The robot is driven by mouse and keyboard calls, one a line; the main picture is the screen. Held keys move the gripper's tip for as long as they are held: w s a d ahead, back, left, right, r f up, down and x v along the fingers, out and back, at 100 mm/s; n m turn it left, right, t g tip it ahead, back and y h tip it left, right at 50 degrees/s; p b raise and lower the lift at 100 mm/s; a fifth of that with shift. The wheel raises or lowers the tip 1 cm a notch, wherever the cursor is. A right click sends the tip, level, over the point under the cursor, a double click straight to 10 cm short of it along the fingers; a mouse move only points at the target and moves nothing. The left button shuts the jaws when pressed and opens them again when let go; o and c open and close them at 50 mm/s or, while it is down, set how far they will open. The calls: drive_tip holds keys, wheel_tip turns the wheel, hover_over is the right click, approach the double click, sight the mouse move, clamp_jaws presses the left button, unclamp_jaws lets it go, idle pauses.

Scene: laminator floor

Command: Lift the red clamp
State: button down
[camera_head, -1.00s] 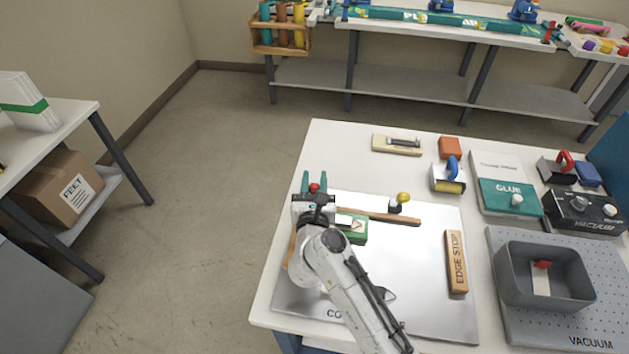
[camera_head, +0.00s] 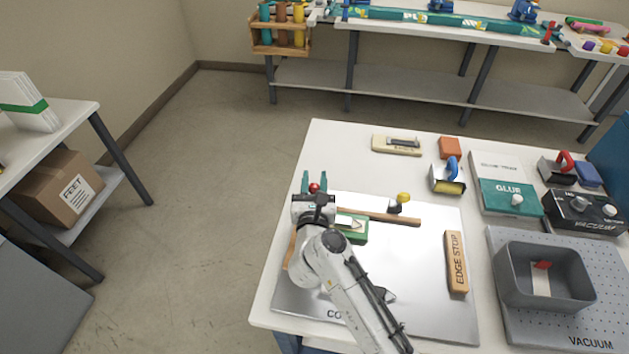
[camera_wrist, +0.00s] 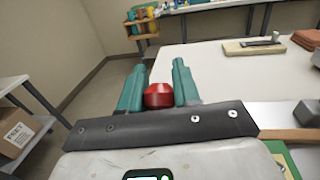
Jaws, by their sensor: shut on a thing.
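The red clamp (camera_head: 314,188) shows only as a small round red part at the back left corner of the metal plate. In the wrist view its rounded red top (camera_wrist: 158,95) sits between the two teal fingers. My gripper (camera_head: 313,182) is shut on it, a finger on each side. The gripper body and dark crossbar hide the lower part of the clamp. I cannot tell whether it is clear of the surface below.
A grey bin (camera_head: 520,289) stands at right. Open floor (camera_head: 200,220) lies left of the table.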

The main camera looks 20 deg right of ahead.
drive_tip(key=shift+s+d+f, duration=0.15)
drive_tip(key=shift+d+f, duration=0.1)
drive_tip(key=shift+f, duration=0.25)
drive_tip(key=c, duration=1)
unclamp_jaws()
drive_tip(key=shift+o, duration=1)
drive_tip(key=shift+a+r, duration=0.1)
drive_tip(key=shift+r, duration=0.05)
drive_tip(key=b+v, duration=0.1)
drive_tip(key=v, duration=0.9)
drive_tip(key=shift+s+a+b, duration=0.15)
drive_tip(key=shift+s+b, duration=0.05)
drive_tip(key=shift+b, duration=0.2)
